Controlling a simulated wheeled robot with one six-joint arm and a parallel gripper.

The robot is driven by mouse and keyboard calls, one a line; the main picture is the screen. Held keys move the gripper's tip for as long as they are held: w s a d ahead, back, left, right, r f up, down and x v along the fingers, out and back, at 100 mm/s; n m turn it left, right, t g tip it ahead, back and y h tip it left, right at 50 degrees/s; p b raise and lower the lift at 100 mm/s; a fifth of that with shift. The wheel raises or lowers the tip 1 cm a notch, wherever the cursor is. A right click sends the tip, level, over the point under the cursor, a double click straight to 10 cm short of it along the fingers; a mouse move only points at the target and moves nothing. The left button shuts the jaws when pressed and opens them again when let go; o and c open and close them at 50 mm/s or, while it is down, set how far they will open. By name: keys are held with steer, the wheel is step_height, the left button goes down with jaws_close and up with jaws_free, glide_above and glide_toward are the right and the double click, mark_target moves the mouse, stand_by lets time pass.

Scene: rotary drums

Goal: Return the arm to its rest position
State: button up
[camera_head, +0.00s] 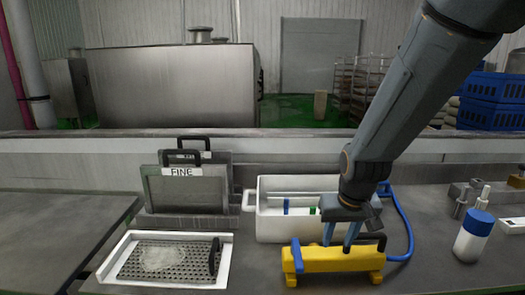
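My arm comes down from the upper right. My gripper (341,240) points downward, its two blue-grey fingers apart with a visible gap between them. The tool rests on the counter in front of a white tub. No separate rest mark for the arm shows in this view.
A white tub (268,225) stands behind the yellow tool. The blue hose (407,230) curves at its right. Screens labelled FINE (182,192) stand at left behind a white tray (128,250) holding a perforated plate. A blue-capped white bottle (470,243) stands at right.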

steer(key=s+f+g+b, duration=0.2)
steer(key=s+f, duration=0.3)
steer(key=s, duration=0.6)
steer(key=shift+s+b, duration=0.2)
steer(key=shift+b, duration=0.3)
steer(key=shift+d, duration=0.1)
